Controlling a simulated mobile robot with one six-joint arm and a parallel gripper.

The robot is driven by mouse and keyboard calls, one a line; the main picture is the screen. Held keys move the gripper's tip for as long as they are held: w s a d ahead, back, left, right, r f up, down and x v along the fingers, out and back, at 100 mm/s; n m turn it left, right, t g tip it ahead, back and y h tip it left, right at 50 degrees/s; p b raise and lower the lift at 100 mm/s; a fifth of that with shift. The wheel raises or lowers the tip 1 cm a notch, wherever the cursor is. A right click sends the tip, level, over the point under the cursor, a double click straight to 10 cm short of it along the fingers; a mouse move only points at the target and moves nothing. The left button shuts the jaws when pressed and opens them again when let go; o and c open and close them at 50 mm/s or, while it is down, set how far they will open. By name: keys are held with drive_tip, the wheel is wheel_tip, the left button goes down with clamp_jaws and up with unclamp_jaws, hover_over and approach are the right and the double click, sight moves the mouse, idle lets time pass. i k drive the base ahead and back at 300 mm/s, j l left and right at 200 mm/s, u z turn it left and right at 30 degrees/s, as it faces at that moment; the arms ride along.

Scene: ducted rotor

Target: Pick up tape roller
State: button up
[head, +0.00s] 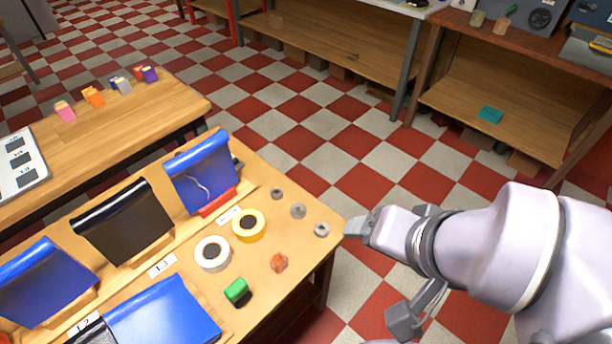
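Two tape rolls lie flat on the near wooden table: a white roll (212,254) and a yellow roll (248,225) to its upper right. I cannot tell which thing is the tape roller. A green block-like item (237,291) and a small orange-red item (279,263) lie close by. My gripper (384,276) is right of the table, past its right edge, with its two fingers spread apart. Nothing shows between them. It is apart from the rolls and the small items.
Several small grey rings (298,211) lie near the table's right corner. Blue and black bins (122,222) line its left side. Another table (110,122) holds small coloured boxes. Wooden shelves (515,95) stand at the back. The red-and-white checked floor between is mostly clear.

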sight(239, 292)
drive_tip(key=u, duration=1.6)
drive_tip(key=k+z, duration=0.15)
drive_tip(key=z, duration=0.35)
